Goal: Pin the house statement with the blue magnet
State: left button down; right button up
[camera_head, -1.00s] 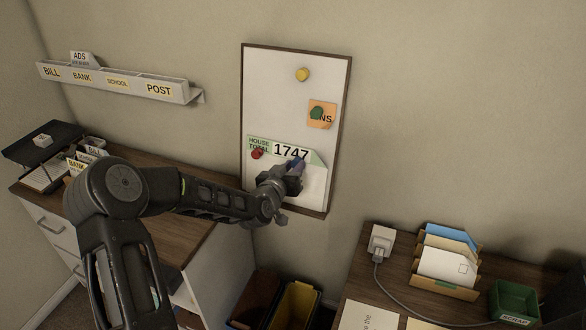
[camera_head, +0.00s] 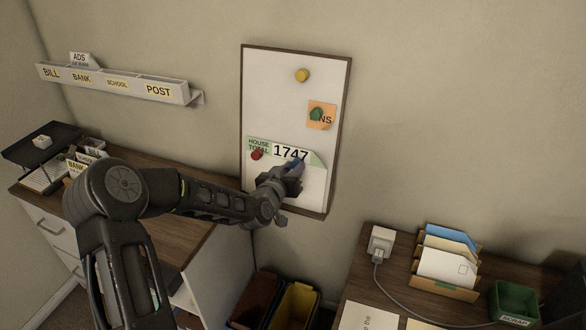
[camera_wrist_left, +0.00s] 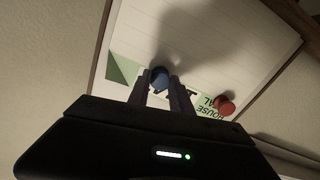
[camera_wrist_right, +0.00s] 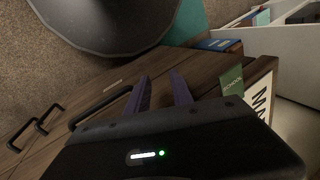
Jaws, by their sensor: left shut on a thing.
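The house statement (camera_head: 314,178) is a white sheet with a green header and the number 1747, flat on the lower part of the whiteboard (camera_head: 275,100). A red magnet (camera_head: 257,155) sits on its left side. My left gripper (camera_head: 292,172) is at the sheet, just below the number. In the left wrist view its fingers (camera_wrist_left: 162,92) are shut on the blue magnet (camera_wrist_left: 159,77), which is at the sheet's face; I cannot tell whether it touches. The red magnet also shows there (camera_wrist_left: 224,105). My right gripper (camera_wrist_right: 160,95) has its fingers apart, with nothing between them.
A yellow magnet (camera_head: 302,75) and a green magnet (camera_head: 316,114) on an orange note are higher on the board. A labelled wall rack (camera_head: 120,85) hangs at left. A desk with a letter sorter (camera_head: 445,262) and green tray (camera_head: 515,303) stands at right, bins (camera_head: 297,305) below.

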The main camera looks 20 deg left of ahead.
pick_arm(q)
jog(key=c, duration=1.1)
grip_release()
jog(key=v, duration=0.8)
jog(key=shift+p, duration=0.3)
